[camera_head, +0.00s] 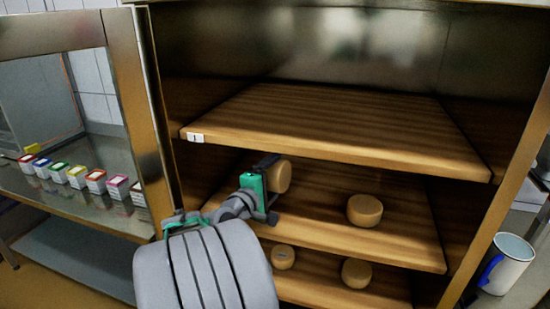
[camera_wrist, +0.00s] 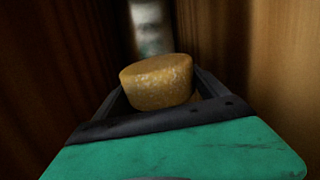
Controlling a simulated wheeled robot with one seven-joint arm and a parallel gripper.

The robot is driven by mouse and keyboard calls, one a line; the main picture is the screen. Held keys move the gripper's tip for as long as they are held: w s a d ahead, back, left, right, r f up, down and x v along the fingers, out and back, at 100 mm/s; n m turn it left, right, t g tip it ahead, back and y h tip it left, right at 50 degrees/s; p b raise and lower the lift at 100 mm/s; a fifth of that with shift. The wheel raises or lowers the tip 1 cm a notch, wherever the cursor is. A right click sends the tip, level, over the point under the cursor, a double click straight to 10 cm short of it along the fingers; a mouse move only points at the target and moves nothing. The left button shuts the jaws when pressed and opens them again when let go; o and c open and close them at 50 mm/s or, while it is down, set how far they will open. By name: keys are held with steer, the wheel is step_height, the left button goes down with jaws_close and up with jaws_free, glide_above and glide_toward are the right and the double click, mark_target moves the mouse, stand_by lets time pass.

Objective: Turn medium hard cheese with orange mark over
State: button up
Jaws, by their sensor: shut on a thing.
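My gripper (camera_head: 266,188) is shut on a round tan cheese (camera_head: 279,176) above the middle shelf of the cabinet. In the head view the held cheese is turned on its edge, with a flat face to the side. The wrist view shows the held cheese (camera_wrist: 157,82) between the dark fingers, its rind yellow-brown and speckled. I see no orange mark on the sides that show. Another cheese (camera_head: 364,210) lies flat on the middle shelf to the right. I cannot tell whether the held cheese touches the shelf.
The top shelf (camera_head: 330,120) is bare, with a label at its left corner, and hangs close above my gripper. Two cheeses, one at left (camera_head: 283,257) and one at right (camera_head: 356,273), lie on the lower shelf.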

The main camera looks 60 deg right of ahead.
steer(key=n+p, duration=0.1)
steer(key=n, duration=0.1)
steer(key=n+p, duration=0.1)
steer(key=p, duration=0.1)
steer(key=shift+r+n, duration=0.3)
steer(key=shift+n, duration=0.1)
steer(key=n+p, duration=0.1)
steer(key=p, duration=0.1)
steer(key=n+p, duration=0.3)
steer(key=p, duration=0.1)
steer(key=shift+s+f+n, duration=0.15)
steer(key=shift+f+n, duration=0.1)
steer(key=shift+n, duration=0.05)
steer(key=n+p, duration=0.2)
steer(key=f+n+p, duration=0.1)
steer(key=n+p, duration=0.1)
steer(key=shift+s+f+n+p, duration=0.1)
steer(key=shift+s+n+p, duration=0.05)
steer(key=shift+n+p, duration=0.2)
steer(key=shift+f+n+p, duration=0.35)
steer(key=shift+n+p, duration=0.6)
steer(key=shift+n, duration=0.1)
steer(key=shift+s+f+n+p, duration=0.15)
steer(key=shift+f+n+p, duration=0.3)
steer(key=shift+n, duration=0.45)
steer(key=o, duration=1.2)
steer(key=shift+f, duration=0.1)
